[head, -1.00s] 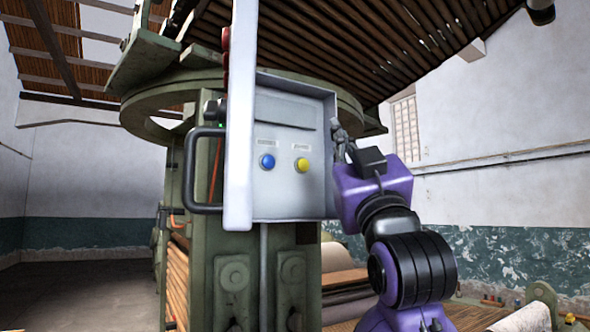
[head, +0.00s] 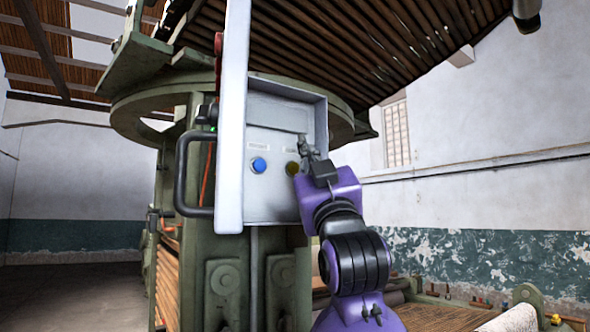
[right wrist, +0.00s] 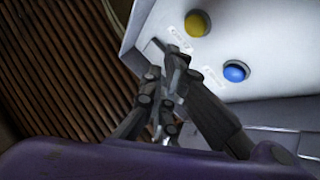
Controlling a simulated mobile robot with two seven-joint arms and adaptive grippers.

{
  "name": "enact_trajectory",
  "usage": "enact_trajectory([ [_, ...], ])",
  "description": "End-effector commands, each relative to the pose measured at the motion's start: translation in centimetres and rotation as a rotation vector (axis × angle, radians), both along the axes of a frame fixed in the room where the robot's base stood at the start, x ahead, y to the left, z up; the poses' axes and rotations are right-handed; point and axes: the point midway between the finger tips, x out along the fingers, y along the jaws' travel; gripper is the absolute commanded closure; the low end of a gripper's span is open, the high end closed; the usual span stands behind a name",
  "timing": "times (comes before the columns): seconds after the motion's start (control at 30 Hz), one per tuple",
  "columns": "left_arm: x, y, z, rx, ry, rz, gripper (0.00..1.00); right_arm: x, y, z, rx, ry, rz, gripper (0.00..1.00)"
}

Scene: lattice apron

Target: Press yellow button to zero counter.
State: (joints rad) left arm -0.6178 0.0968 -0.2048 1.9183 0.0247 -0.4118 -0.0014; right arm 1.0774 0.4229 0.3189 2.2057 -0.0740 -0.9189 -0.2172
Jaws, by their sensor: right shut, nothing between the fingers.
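The yellow button (head: 292,168) is on the face of a grey control box (head: 275,205), to the right of a blue button (head: 259,165). In the head view it looks dark, shaded by my right gripper (head: 304,146). That gripper is shut and empty, its fingertips close to the button and a little above it. The right wrist view shows the yellow button (right wrist: 197,24) and blue button (right wrist: 235,71) clear, with the gripper fingers (right wrist: 172,50) beside the yellow one; I see no contact. The counter's reading cannot be made out. My left gripper is not in view.
The box's open white door (head: 234,110) stands out at its left edge, with a black handle (head: 185,180) further left. A green machine frame (head: 228,262) stands below and behind the box.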

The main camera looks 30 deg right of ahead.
Motion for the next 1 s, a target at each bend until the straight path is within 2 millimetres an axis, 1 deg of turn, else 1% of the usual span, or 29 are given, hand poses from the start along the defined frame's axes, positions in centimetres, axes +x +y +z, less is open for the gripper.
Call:
enact_trajectory([
  [0.03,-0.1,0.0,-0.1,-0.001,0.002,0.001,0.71,0.7,0.0,-0.1,0.000,0.002,0.000,1.00],
  [0.1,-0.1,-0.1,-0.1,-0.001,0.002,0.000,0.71,1.4,0.0,-0.1,0.001,0.003,-0.001,1.00],
  [0.3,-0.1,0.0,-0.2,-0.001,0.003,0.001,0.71,2.3,0.2,0.0,0.000,0.000,-0.001,1.00],
  [1.0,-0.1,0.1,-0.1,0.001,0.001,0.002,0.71,2.4,0.2,0.0,0.000,0.000,-0.001,1.00],
])
